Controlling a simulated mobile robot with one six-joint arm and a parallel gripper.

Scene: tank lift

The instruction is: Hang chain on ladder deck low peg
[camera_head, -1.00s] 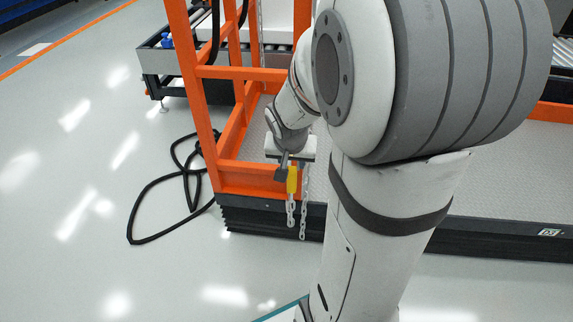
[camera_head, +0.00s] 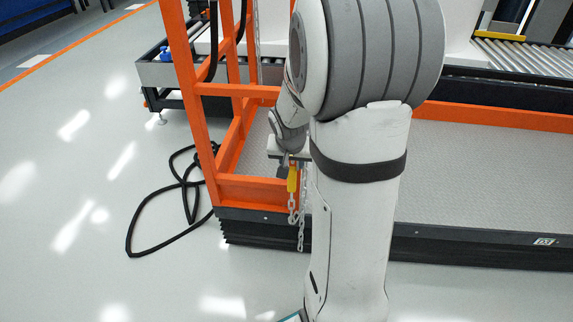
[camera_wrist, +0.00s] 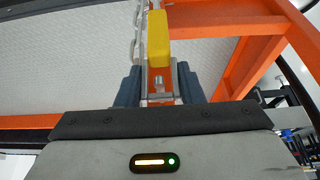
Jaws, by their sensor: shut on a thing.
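A grey metal chain (camera_head: 301,232) hangs from my gripper (camera_head: 289,168) in the head view, its two strands dangling in front of the lift deck's near edge. Its yellow piece (camera_head: 292,178) is at the jaws. In the wrist view my gripper (camera_wrist: 160,85) is shut on the chain's yellow piece (camera_wrist: 157,40), with pale links (camera_wrist: 139,38) beside it. The orange ladder frame (camera_head: 186,90) stands just left of my gripper, on the deck's left end. A small metal pin (camera_wrist: 158,85) shows between the fingers; I cannot tell whether it is the low peg.
The grey deck plate (camera_head: 470,170) spreads to the right, with an orange rail behind it. A black cable (camera_head: 140,215) lies looped on the floor at left. A roller conveyor (camera_head: 520,58) stands behind. The left floor is otherwise clear.

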